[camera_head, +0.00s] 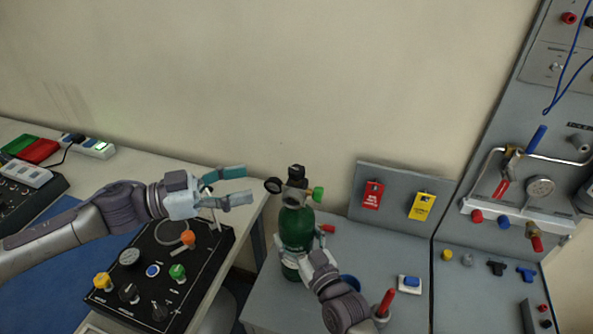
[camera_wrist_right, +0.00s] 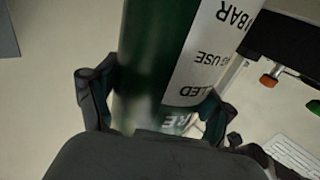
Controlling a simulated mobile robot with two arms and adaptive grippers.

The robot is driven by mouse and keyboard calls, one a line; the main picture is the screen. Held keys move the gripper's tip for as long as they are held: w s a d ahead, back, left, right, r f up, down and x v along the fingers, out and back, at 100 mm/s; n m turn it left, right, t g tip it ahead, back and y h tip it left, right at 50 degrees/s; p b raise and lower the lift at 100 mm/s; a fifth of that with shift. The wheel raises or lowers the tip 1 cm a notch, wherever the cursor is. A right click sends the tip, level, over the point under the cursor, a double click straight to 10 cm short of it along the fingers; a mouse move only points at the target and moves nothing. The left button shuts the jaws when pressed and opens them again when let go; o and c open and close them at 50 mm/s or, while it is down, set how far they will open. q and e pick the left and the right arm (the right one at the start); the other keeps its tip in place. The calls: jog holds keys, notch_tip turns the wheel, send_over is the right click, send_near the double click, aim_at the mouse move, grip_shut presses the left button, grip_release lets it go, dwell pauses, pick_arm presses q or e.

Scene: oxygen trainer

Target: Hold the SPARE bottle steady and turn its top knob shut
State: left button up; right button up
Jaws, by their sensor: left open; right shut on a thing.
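The SPARE bottle is a green cylinder (camera_head: 296,229) standing upright on the grey bench in the head view. Its black top knob (camera_head: 297,171) sits on a dark valve head, with a round gauge at left and a green fitting at right. My right gripper (camera_wrist_right: 160,105) is shut around the bottle's body; in the right wrist view its fingers flank the green bottle (camera_wrist_right: 150,60) with its white label. My left gripper (camera_head: 245,185) is open and empty, to the left of the valve head and apart from it, with its fingers pointing right.
A black control panel (camera_head: 205,268) with coloured knobs lies under my left arm. A red tag (camera_head: 372,194) and a yellow tag (camera_head: 422,206) hang on a grey board behind the bottle. A blue rocker switch (camera_head: 410,283) is on the bench at right. A piped wall panel stands far right.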

aim_at(297, 168)
pick_arm(q)
jog(key=x, duration=1.1)
jog(key=shift+w+d, duration=0.15)
grip_shut()
